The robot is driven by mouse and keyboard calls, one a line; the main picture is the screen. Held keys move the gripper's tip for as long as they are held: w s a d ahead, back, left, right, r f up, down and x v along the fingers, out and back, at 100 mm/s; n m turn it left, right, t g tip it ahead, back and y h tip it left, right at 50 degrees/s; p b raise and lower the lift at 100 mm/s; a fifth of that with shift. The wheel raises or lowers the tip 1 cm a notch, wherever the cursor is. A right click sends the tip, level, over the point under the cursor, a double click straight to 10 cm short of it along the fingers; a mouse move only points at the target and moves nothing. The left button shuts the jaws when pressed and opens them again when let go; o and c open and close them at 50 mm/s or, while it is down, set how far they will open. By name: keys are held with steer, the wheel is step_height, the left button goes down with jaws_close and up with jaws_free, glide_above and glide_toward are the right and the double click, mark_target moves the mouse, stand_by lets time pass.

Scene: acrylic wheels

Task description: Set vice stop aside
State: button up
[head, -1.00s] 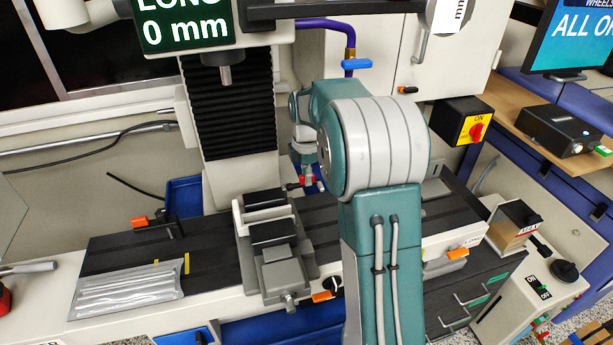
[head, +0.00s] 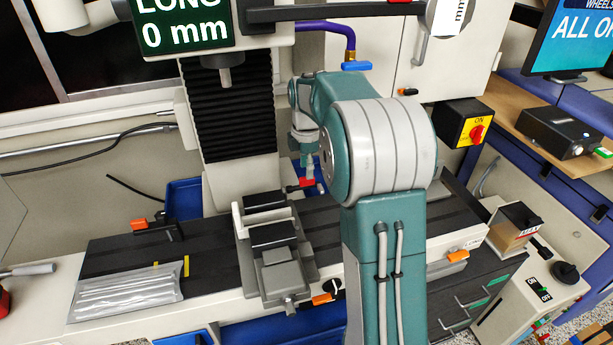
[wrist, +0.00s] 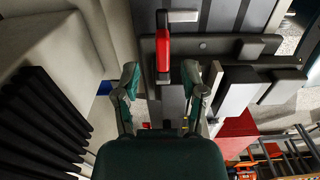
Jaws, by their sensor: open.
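The vice stop shows as a red piece (head: 307,182) with a dark rod beside the right end of the vice (head: 273,237) in the head view. In the wrist view its red part (wrist: 163,48) stands upright in the picture, just beyond and between the fingertips. My gripper (wrist: 161,82) is open, with one finger on each side of the line to the red part and a gap between. The fingers look apart from it. In the head view my arm hides most of the gripper.
The vice sits on the dark machine table (head: 212,255). A bag of clear rods (head: 127,292) lies at the table's left, near an orange-tipped clamp (head: 152,227). The spindle (head: 225,75) hangs above. Bare table lies between bag and vice.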

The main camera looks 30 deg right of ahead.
steer(key=shift+r, duration=1.9)
steer(key=shift+s, duration=0.1)
